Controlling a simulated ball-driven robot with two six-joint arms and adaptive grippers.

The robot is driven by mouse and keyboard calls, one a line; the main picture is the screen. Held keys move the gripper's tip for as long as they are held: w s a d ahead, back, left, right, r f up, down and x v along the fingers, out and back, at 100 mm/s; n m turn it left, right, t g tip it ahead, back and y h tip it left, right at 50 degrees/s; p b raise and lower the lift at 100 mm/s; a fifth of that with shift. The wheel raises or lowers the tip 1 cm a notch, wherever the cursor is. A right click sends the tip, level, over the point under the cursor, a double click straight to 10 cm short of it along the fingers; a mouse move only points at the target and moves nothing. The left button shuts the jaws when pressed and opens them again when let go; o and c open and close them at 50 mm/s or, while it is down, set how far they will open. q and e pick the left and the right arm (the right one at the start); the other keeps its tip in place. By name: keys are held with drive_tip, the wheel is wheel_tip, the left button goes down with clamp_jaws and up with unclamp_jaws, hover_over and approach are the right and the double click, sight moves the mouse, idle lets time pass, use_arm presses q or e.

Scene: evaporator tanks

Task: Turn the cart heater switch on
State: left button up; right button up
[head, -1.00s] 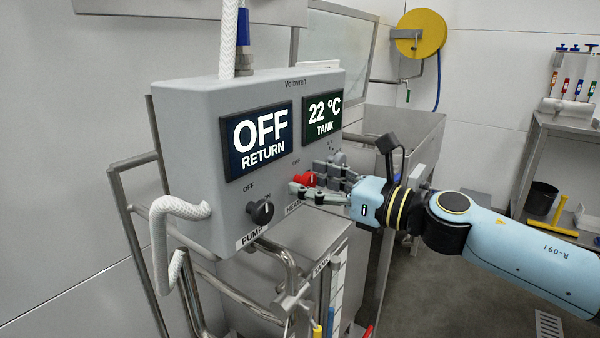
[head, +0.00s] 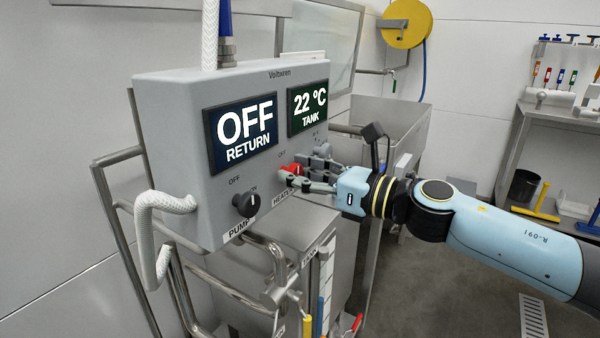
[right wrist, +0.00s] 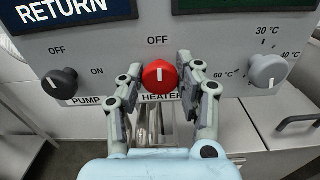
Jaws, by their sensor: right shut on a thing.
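The red heater switch (head: 290,170) is on the front of the grey control box (head: 165,130), above the HEATER label. In the right wrist view the red knob (right wrist: 159,77) has its white mark pointing up toward OFF. My right gripper (head: 297,171) is shut on this knob, with one finger on each side; it also shows in the right wrist view (right wrist: 160,70). The OFF/RETURN display (head: 241,133) and the 22 °C TANK display (head: 308,107) are lit. My left gripper is not in view.
The black pump knob (right wrist: 59,83) is left of the heater knob, and the grey temperature knob (right wrist: 268,71) is right of it. A white braided hose (head: 165,202) loops from the box's left side. Metal pipes (head: 270,250) run below the box.

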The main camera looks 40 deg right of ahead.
drive_tip(key=m+p, duration=0.2)
drive_tip(key=m, duration=0.2)
drive_tip(key=shift+r, duration=0.15)
drive_tip(key=m+p, duration=0.2)
drive_tip(key=m, duration=0.3)
drive_tip(key=shift+d+p, duration=0.15)
drive_tip(key=shift+p, duration=0.25)
drive_tip(key=m+p, duration=0.3)
drive_tip(key=m, duration=0.1)
drive_tip(key=shift+f+m+p, duration=0.15)
drive_tip(key=shift+m+p, duration=0.5)
drive_tip(key=shift+m, duration=0.45)
drive_tip(key=shift+f+m+p, duration=0.15)
drive_tip(key=shift+m+p, duration=0.45)
drive_tip(key=shift+m, duration=0.5)
drive_tip(key=o, duration=1.2)
drive_tip(key=shift+d, duration=0.1)
drive_tip(key=shift+c, duration=0.2)
